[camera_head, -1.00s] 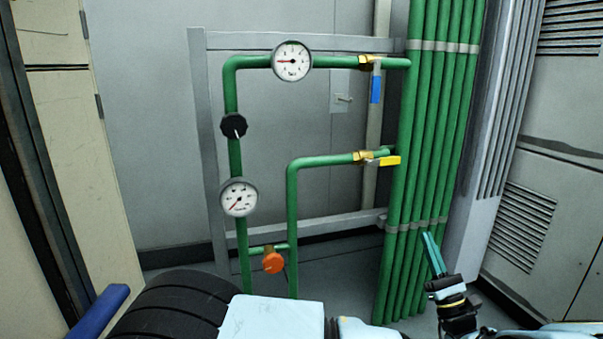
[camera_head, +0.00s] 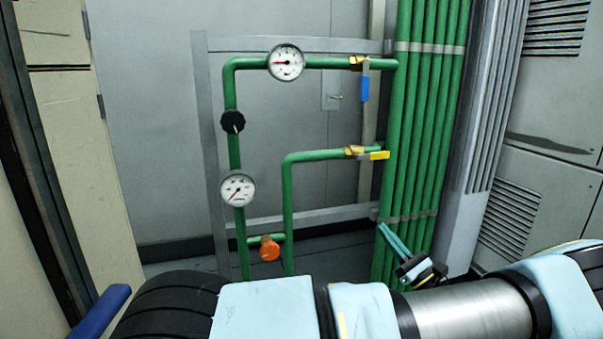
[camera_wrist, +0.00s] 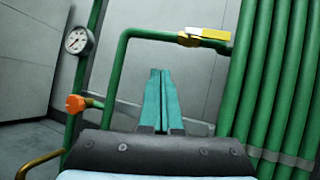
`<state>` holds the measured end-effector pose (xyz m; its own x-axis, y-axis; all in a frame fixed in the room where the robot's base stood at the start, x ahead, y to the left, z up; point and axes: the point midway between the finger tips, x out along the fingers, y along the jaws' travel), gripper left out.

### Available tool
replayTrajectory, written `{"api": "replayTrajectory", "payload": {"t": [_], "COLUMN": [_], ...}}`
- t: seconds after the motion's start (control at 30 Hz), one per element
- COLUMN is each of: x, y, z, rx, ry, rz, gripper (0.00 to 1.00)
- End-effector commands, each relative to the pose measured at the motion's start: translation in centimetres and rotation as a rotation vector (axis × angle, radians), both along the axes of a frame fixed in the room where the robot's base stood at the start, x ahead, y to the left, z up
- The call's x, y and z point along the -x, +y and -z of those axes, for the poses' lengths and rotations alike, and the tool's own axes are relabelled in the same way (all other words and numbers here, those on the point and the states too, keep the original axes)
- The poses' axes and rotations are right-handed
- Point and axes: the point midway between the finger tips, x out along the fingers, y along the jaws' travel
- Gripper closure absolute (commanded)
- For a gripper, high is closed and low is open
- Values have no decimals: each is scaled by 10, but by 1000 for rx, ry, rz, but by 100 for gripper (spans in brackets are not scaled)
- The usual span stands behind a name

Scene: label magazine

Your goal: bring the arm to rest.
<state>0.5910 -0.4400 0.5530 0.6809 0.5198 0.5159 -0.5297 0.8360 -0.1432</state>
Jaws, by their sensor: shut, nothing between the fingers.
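My gripper (camera_head: 386,231) shows at the lower right of the head view, its two teal fingers together and pointing up and to the left. It is in front of the lower part of the green pipe bundle. In the wrist view my gripper (camera_wrist: 156,74) is shut and empty, pointing toward the grey wall panel between the pipes. My arm spans the bottom right of the head view and hides part of the gripper's base.
Green pipework carries two gauges (camera_head: 286,63) (camera_head: 238,189), a black knob (camera_head: 232,122), an orange knob (camera_head: 269,249), a blue-handled valve (camera_head: 365,86) and a yellow-handled valve (camera_head: 379,155). The pipe bundle (camera_head: 424,120) stands close to my gripper. A vented grey cabinet (camera_head: 560,190) stands at right.

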Motion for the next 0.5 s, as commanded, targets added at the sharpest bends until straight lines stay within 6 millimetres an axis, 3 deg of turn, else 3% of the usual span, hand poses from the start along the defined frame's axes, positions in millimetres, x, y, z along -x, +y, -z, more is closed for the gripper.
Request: {"api": "replayTrajectory", "payload": {"t": [0.27,0.4,0.5], "x": [-17,1,24], "y": [120,192,227], "z": [7,19,27], "rx": [326,619,843], "ry": [174,261,291], "rz": [-328,-556,-703], "gripper": [100,100,100]}}
